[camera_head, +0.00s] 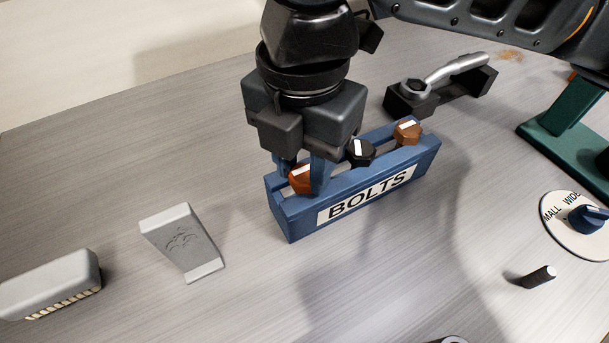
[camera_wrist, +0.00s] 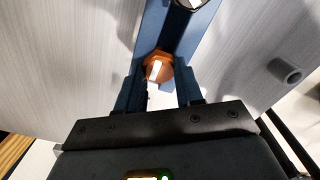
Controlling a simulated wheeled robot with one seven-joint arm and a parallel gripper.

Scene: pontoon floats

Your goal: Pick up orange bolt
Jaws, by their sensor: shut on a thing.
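The orange bolt (camera_head: 299,180) sits at the left end of the blue rack labelled BOLTS (camera_head: 288,223), its hex head with a white mark on top. My gripper (camera_head: 304,180) comes down from above with its blue fingers on either side of the head, shut on it. In the wrist view, the orange bolt (camera_wrist: 157,68) shows between the fingers (camera_wrist: 160,92), still over the rack (camera_wrist: 183,35). Its shank is hidden. A black bolt (camera_head: 361,152) is in the rack's middle and a brown-orange bolt (camera_head: 408,132) at its right end.
A black holder with a silver wrench (camera_head: 440,82) stands behind the rack. A grey block (camera_head: 183,243) and a light box (camera_head: 50,284) are at left. A round dial (camera_head: 578,222), a small dark peg (camera_head: 539,276) and a green stand (camera_head: 566,140) are at right.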

